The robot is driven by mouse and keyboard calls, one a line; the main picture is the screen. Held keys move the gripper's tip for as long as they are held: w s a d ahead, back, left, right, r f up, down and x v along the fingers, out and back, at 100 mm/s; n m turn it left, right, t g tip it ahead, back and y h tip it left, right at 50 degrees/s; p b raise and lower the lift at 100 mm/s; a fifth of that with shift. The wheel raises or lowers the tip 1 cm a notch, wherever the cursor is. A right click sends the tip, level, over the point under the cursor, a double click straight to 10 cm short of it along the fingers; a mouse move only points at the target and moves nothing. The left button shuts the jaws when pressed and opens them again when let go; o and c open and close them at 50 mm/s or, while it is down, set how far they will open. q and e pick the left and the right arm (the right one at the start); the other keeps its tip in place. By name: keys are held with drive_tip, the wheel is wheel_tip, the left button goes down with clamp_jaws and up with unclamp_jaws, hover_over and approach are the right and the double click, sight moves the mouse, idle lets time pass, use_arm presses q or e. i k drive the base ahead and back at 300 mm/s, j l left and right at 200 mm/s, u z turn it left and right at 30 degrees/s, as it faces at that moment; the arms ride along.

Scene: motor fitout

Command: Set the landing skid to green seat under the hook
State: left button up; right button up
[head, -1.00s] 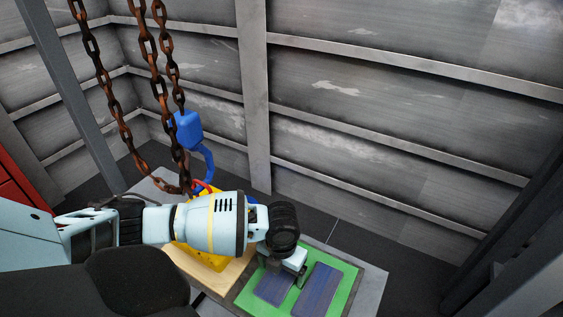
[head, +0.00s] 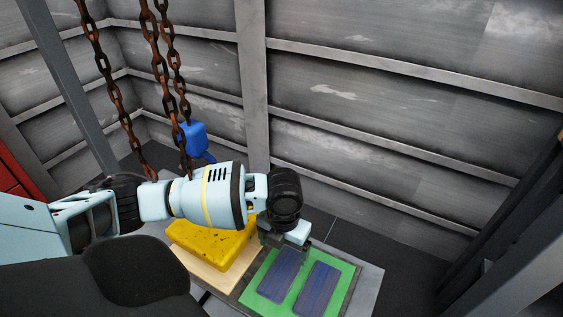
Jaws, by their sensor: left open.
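The green seat (head: 347,276) is a flat green panel at the lower middle of the head view. Two dark blue striped pads (head: 315,289) lie on it side by side. I cannot tell for certain which part is the landing skid. A yellow block (head: 213,252) sits on a pale wooden board just left of the green panel. The blue hook block (head: 194,137) hangs from a chain behind my left arm, and its lower part is hidden. My left gripper (head: 285,240) is open, above the far edge of the green panel, and appears empty. My right gripper is not in view.
Rusty chains (head: 160,70) hang at the left, close behind my left arm. A grey metal wall (head: 390,90) closes off the back. A grey post stands at the left, and dark floor (head: 400,250) is clear right of the platform.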

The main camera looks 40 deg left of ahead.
sight(237, 287)
drive_tip(key=u, duration=1.15)
drive_tip(key=k+j, duration=0.05)
